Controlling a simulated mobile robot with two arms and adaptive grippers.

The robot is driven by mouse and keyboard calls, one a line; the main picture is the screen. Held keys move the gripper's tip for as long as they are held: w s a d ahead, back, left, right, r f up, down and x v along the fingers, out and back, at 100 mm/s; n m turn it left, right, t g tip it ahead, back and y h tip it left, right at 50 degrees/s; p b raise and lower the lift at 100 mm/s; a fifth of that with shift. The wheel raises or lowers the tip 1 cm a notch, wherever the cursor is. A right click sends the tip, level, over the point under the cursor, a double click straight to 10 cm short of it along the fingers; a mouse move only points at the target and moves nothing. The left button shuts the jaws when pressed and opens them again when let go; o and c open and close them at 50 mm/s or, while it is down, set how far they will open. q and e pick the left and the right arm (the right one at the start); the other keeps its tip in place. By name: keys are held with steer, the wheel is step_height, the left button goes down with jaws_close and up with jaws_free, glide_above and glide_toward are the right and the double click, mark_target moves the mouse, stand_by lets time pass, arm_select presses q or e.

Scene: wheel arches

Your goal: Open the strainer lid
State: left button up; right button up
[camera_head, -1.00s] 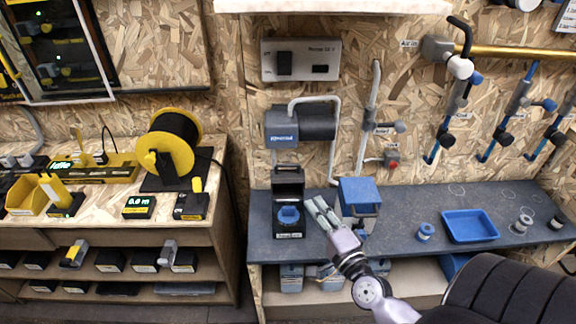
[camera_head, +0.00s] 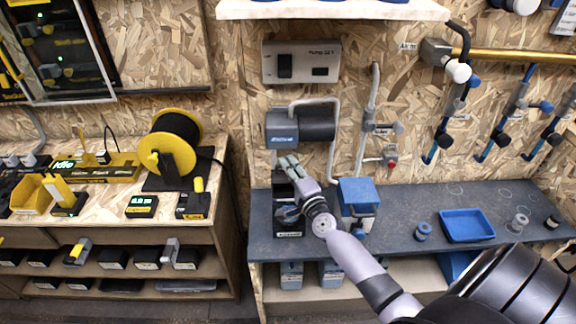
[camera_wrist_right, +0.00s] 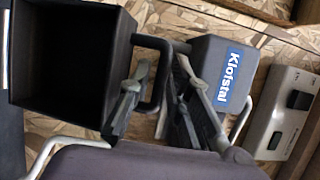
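The black strainer (camera_head: 286,226) stands at the left end of the dark bench, with a blue part partly seen inside. Its upper part is largely hidden by my right gripper (camera_head: 287,166). The right wrist view shows a hollow black box (camera_wrist_right: 62,60) with a U-shaped handle (camera_wrist_right: 157,75) on its side. In that view my right gripper (camera_wrist_right: 165,105) has its fingers apart, close around the handle; contact cannot be told. My left gripper is not in view.
A pump (camera_head: 300,126) with a blue label hangs on the wall just behind. A blue box (camera_head: 357,191) stands right of the strainer. A blue tray (camera_head: 467,226) and spools lie further right. A yellow reel (camera_head: 168,150) stands on the left bench.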

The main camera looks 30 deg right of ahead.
steer(key=shift+w, duration=0.35)
steer(key=shift+c, duration=0.3)
jaws_close()
